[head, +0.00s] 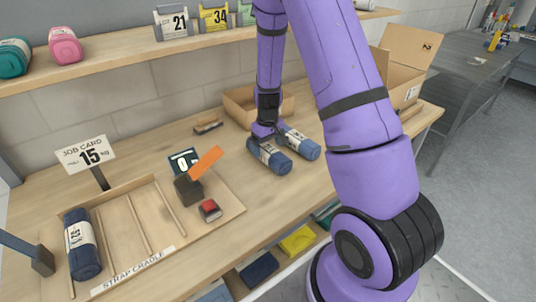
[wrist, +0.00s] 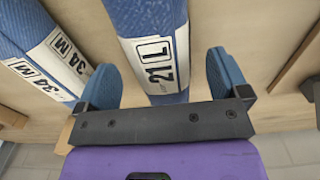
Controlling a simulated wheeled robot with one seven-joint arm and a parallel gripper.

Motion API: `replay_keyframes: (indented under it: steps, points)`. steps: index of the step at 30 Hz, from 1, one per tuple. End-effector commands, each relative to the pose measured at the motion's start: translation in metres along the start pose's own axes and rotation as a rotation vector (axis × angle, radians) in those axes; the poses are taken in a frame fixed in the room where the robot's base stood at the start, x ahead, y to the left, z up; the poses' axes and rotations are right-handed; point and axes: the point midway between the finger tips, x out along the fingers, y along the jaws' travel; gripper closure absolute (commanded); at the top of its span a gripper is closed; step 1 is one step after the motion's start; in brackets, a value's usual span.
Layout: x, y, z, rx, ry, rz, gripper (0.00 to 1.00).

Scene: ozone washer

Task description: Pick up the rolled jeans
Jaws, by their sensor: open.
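Two rolled blue jeans lie side by side on the bench in the head view, a left roll (head: 270,157) and a right roll (head: 303,146). My gripper (head: 265,131) is right at them, pointing down. In the wrist view my gripper (wrist: 163,78) is open, and a rolled jeans with a "21 L" label (wrist: 150,30) lies between its two blue fingers, with gaps on both sides. Another roll, labelled "34 M" (wrist: 30,35), lies beside the left finger. I cannot tell which head-view roll is which. A third roll (head: 83,245) lies in the strap cradle.
An open cardboard box (head: 240,103) stands behind the rolls. A shelf (head: 120,63) runs above the bench.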

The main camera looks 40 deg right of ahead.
Motion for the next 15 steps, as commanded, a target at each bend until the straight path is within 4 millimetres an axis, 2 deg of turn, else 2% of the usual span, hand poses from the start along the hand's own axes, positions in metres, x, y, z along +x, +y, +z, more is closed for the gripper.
replay_keyframes:
  steps: [3, 6, 15]
  points:
    - [0.018, 0.0, 0.002, 0.002, -0.003, -0.001, 0.06]
    - [0.028, 0.0, 0.001, 0.001, -0.002, -0.001, 0.06]
    - [0.033, 0.0, 0.001, 0.001, 0.0, 0.0, 0.06]
